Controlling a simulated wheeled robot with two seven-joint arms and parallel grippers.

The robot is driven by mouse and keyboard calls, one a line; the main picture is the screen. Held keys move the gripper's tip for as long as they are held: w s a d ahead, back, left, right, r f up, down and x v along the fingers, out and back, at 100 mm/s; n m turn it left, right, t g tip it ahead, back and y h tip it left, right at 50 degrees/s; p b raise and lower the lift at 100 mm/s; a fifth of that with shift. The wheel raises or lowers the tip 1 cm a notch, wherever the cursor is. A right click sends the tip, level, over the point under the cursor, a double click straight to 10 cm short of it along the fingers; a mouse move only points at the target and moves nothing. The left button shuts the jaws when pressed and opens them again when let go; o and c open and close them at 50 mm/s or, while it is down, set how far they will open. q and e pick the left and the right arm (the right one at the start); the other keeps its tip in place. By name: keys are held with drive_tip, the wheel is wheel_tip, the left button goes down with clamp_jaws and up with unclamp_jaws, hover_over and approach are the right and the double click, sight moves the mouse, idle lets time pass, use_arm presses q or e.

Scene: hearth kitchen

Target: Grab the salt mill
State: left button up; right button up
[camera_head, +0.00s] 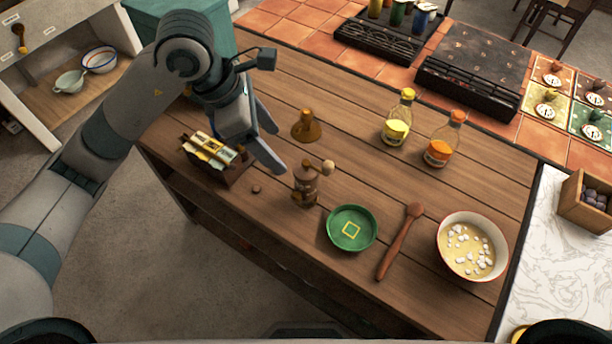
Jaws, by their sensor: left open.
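A small brown mill (305,188) with a side crank and a pale round knob stands upright on the wooden counter, near the middle of the head view; I take it as the salt mill. A brown, brass-like domed object (307,128) stands behind it. My left gripper (280,151) is open and empty, up and to the left of the mill. Its two fingers are spread and point toward the mill and the domed object, apart from the mill. My right gripper is not in view.
A dark box of packets (214,160) sits left of the mill. A green dish (352,229), wooden spoon (397,243) and bowl of white pieces (471,250) lie to the right. Two bottles, yellow-capped (398,118) and orange-capped (444,140), stand behind.

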sight(299, 173)
use_arm(q)
drive_tip(key=shift+s, duration=0.1)
drive_tip(key=shift+d+f, duration=0.1)
drive_tip(key=p+x, duration=0.4)
drive_tip(key=x, duration=0.6)
drive_tip(key=shift+d+f, duration=0.2)
drive_tip(key=shift+f, duration=0.2)
drive_tip(key=shift+d+f, duration=0.2)
drive_tip(key=shift+f, duration=0.35)
